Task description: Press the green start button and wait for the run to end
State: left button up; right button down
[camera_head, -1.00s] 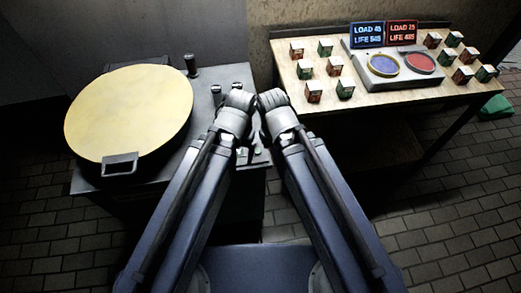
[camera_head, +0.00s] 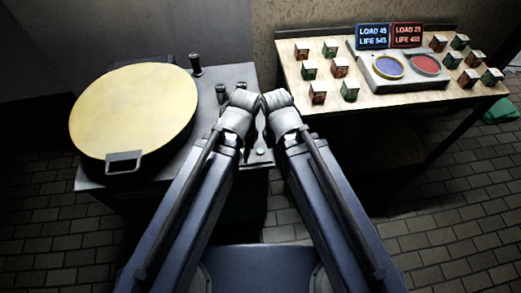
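A grey machine bench (camera_head: 90,178) stands at left with a large pale yellow disc (camera_head: 133,112) on top. A small pale greenish button (camera_head: 261,152) shows on its front right part, close beside my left arm; I cannot be sure it is the start button. My two arms rise from the bottom edge and their rounded grey ends meet over the bench's right side. No fingertips of either gripper show, and the arms hide part of the bench's controls.
Dark knobs (camera_head: 195,63) stand behind and right of the disc, and a handle (camera_head: 124,162) is at its front. A wooden table (camera_head: 424,101) at right holds several small red and green boxes, a two-pan device (camera_head: 403,85) and two lit displays (camera_head: 389,36).

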pick_arm(q)
grip_shut()
dwell(1.0)
